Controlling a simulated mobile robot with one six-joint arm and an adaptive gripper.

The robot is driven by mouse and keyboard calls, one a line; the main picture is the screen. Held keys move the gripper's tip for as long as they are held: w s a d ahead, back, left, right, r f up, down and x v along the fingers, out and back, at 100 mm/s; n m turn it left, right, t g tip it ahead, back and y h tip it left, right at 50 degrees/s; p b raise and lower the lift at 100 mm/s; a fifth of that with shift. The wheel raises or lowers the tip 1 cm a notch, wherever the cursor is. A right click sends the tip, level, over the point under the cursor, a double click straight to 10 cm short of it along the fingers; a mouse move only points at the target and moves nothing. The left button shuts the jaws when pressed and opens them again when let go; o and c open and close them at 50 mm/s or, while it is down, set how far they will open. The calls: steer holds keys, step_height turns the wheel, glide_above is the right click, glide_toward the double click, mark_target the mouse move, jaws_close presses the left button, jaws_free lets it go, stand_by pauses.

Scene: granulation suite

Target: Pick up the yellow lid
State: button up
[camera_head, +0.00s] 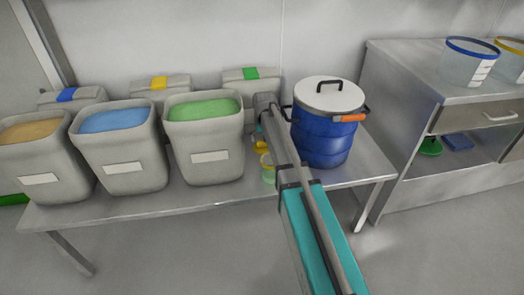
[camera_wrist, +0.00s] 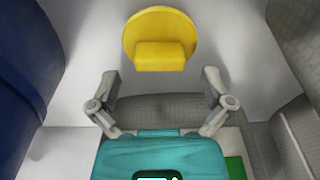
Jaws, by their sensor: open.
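The yellow lid (camera_wrist: 160,38), a round disc with a raised block grip, lies on the light table surface at the top middle of the wrist view. In the head view a small yellow patch (camera_head: 260,146), which looks like the lid, shows beside my arm, partly hidden. My gripper (camera_wrist: 160,82) is open, its two fingers spread wide and empty. In the wrist view the lid lies beyond the fingertips, roughly centred between them and apart from both. In the head view my arm hides most of the gripper.
The blue drum (camera_head: 323,138) with a white lid and the grey bin of green powder (camera_head: 205,150) flank the gap. Clear tubs (camera_head: 468,66) stand on the right cabinet.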

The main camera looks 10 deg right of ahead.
steer(key=shift+w+f+b, duration=0.1)
steer(key=shift+f+b, duration=0.85)
steer(key=shift+f, duration=0.25)
steer(key=c, duration=1)
steer(key=shift+o, duration=0.2)
steer(key=shift+r, duration=0.2)
step_height(320, 180, up, 2)
steer(key=shift+p, duration=1.2)
steer(key=s+d+r+p, duration=0.4)
steer(key=s+r+p, duration=0.6)
steer(key=s, duration=0.3)
steer(key=shift+s+r+p, duration=0.2)
steer(key=shift+r+p, duration=0.1)
steer(key=shift+r, duration=0.05)
steer(key=shift+a, duration=0.1)
